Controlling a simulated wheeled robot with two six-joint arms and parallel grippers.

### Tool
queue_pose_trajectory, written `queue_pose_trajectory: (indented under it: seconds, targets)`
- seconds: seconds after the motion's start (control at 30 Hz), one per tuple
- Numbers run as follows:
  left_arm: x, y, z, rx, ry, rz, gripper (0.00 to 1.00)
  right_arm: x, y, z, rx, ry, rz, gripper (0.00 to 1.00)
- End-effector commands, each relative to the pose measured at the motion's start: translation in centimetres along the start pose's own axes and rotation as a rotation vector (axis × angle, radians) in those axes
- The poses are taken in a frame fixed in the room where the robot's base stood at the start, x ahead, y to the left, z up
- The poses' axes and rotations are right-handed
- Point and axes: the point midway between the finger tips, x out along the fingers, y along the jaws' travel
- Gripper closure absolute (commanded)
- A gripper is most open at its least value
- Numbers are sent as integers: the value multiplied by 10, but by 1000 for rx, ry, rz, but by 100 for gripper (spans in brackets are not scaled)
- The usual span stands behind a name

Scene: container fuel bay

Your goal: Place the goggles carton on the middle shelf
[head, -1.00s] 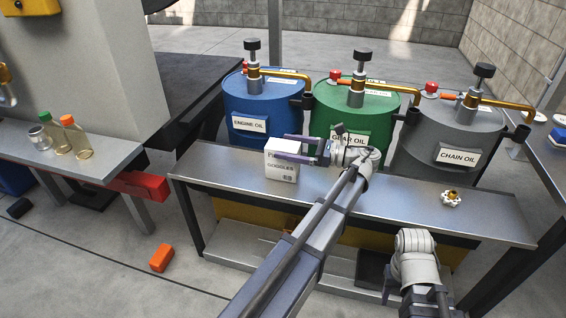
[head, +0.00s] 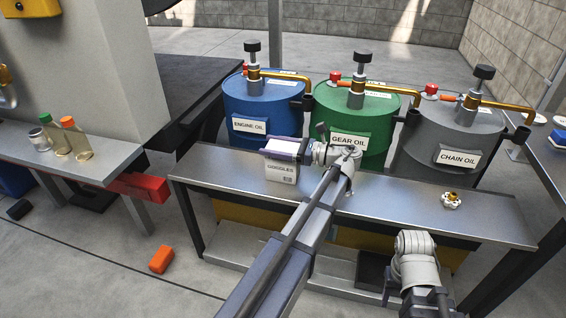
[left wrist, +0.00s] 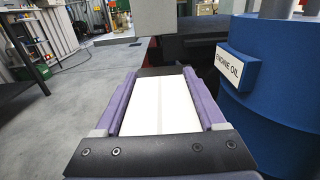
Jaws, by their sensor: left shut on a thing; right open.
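The goggles carton (head: 281,177) is a white box standing at the front-left part of the grey metal shelf top (head: 400,205), in front of the blue drum. My left gripper (head: 284,150) is shut on its upper part, one finger on each side. In the left wrist view the white top of the carton (left wrist: 160,105) lies between the two purple fingers. I cannot tell whether the carton's base touches the metal. The wrist of my right arm shows at the lower right of the head view; its fingers are hidden.
Blue engine oil (head: 250,108), green gear oil (head: 380,105) and grey chain oil (head: 425,140) drums stand behind the shelf top. A small white and brass fitting (head: 452,199) lies at its right. Bottles (head: 75,140) stand on the left bench. An orange block (head: 162,259) lies on the floor.

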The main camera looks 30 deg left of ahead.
Motion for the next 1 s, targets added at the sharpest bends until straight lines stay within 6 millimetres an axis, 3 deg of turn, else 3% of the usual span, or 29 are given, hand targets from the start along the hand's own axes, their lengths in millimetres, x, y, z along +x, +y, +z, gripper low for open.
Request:
queue_pose_trajectory:
  seconds: [0.07, 0.53, 1.0]
  targets:
    - [0, 0, 0, 0, 0, 0, 46, 0, 0, 0, 0, 0, 0, 50]
    - [0, 0, 0, 1, 0, 0, 99, 0, 0, 0, 0, 0, 0, 50]
    - [0, 0, 0, 1, 0, 0, 100, 0, 0, 0, 0, 0, 0, 50]
